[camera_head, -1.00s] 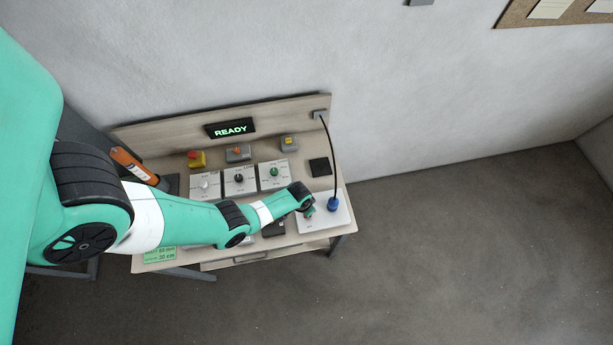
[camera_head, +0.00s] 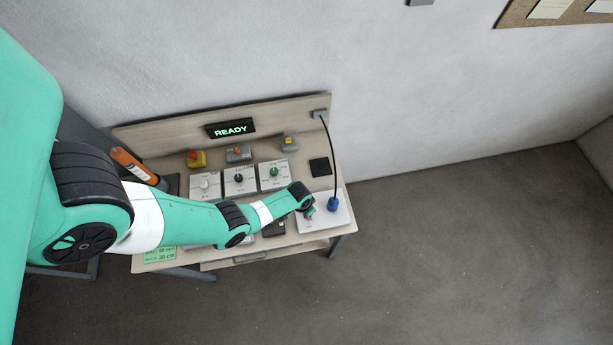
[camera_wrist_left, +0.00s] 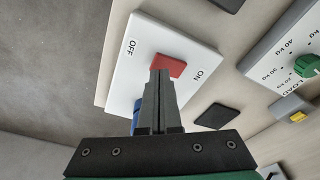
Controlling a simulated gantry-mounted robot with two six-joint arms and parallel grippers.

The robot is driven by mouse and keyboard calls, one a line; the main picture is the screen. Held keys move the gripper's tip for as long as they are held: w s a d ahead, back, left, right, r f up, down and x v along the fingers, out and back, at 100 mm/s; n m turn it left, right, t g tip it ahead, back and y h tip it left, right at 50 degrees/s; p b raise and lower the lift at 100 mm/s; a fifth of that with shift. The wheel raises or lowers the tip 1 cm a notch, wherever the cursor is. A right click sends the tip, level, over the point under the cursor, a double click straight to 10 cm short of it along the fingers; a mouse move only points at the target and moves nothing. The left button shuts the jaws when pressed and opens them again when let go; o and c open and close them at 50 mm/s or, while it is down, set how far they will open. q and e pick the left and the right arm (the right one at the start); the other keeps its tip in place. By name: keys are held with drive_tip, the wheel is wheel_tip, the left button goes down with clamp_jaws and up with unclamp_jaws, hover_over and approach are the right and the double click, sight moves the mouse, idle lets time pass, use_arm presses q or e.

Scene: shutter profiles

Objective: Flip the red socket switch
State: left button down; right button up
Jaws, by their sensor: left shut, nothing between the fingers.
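The red socket switch (camera_wrist_left: 166,66) sits on a white plate (camera_wrist_left: 190,45) marked OFF and ON. In the left wrist view the fingertips of my left gripper (camera_wrist_left: 160,78) are shut, with nothing between them, and overlap the switch's lower edge. I cannot tell whether they touch it. In the head view my left gripper (camera_head: 309,212) is over the left part of the white plate (camera_head: 337,218) and hides most of the switch. A blue plug (camera_head: 333,204) with a black cable stands on the plate. My right gripper does not show.
The desk (camera_head: 180,264) carries three dial panels, a red and yellow button (camera_head: 196,159), two grey switch boxes and a black square pad (camera_head: 320,167). A display (camera_head: 230,128) reads READY. The black cable (camera_head: 333,160) arches from the backboard to the plug.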

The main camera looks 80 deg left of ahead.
use_arm(q)
drive_tip(key=shift+f+b, duration=0.9)
idle(0.8)
